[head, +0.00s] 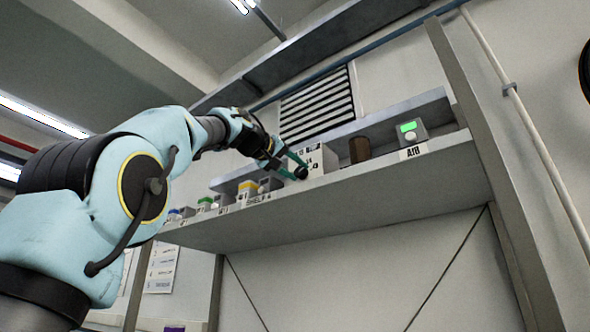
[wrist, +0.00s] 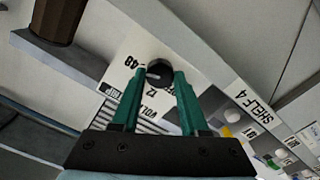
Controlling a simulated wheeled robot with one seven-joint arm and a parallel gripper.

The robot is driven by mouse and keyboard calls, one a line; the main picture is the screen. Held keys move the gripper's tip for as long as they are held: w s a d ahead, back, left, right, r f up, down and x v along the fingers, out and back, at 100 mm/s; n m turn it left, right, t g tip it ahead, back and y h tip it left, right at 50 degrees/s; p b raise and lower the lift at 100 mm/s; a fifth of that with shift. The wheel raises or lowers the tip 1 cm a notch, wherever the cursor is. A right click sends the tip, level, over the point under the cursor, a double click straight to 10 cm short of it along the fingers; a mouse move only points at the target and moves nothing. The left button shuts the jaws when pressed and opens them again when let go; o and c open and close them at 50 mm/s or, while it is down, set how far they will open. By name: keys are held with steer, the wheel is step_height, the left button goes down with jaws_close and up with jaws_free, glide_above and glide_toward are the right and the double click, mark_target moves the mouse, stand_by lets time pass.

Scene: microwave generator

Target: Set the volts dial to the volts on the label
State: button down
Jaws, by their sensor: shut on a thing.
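The volts dial (wrist: 158,72) is a round black knob with a pale pointer mark, on the white face of a box (wrist: 135,57) in the wrist view. Around it I read what look like "48" and "12", and "VOLT" printed below. My gripper (wrist: 157,82) has its two green fingers on either side of the knob, shut on it. In the head view the white box (head: 316,160) stands on the shelf, with my gripper (head: 296,168) at the dark dial (head: 301,172) on its front. The small print there is too blurred to read surely.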

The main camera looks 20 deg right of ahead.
steer(key=shift+c, duration=2.1)
jaws_free()
steer(key=b+v, duration=0.4)
steer(key=v, duration=0.6)
steer(key=shift+s+a, duration=0.2)
steer(key=shift+a, duration=0.15)
